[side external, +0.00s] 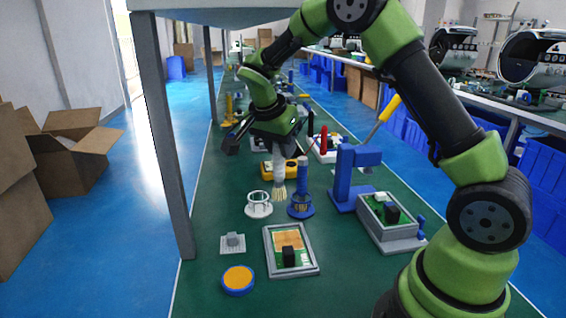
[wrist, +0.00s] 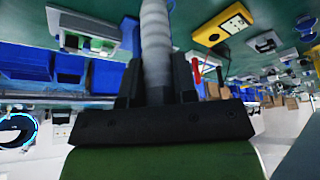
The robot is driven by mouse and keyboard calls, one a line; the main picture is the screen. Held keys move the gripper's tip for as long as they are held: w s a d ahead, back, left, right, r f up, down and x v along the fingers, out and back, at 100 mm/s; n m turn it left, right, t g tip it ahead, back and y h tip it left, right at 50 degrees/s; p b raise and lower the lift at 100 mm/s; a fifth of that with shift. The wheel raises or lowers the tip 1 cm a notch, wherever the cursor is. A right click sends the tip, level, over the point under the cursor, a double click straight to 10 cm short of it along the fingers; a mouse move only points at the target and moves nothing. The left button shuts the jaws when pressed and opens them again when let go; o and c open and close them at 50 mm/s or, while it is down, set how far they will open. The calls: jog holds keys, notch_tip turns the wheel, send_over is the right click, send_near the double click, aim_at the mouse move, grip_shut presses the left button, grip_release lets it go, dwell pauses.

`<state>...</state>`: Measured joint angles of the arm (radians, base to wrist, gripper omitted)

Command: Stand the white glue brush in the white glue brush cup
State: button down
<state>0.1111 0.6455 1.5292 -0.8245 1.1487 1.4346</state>
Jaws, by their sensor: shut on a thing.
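The white glue brush (side external: 279,170) hangs upright below my gripper (side external: 279,140), bristles down, above the table. My gripper is shut on its white handle, which also shows between the fingers in the wrist view (wrist: 155,45). The bristle tip is near the height of the cup rims in the picture, but its exact clearance is hard to tell. The white glue brush cup (side external: 258,206), an open ring holder on a round base, stands just left of and nearer than the brush. It looks empty. The brush is apart from it. The cup is not recognisable in the wrist view.
A blue cup (side external: 301,207) holding a blue brush (side external: 302,175) stands close to the right. A blue stand (side external: 351,180) and a grey box (side external: 390,225) are further right. A framed board (side external: 290,250), an orange-topped round tin (side external: 238,280) and a grey part (side external: 232,243) lie nearer.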

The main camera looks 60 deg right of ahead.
jog(key=w+d+n+t+y, duration=0.2)
jog(key=w+d+n+t, duration=0.1)
jog(key=w+n, duration=0.7)
jog(key=shift+n+t+y, duration=0.4)
jog(key=shift+n+t, duration=0.3)
jog(key=shift+n, duration=0.8)
jog(key=shift+f, duration=0.1)
notch_tip(320, 180, down, 8)
jog(key=shift+f, duration=0.45)
jog(key=c, duration=0.8)
grip_release()
jog(key=shift+s+r, duration=0.1)
jog(key=shift+r, duration=0.05)
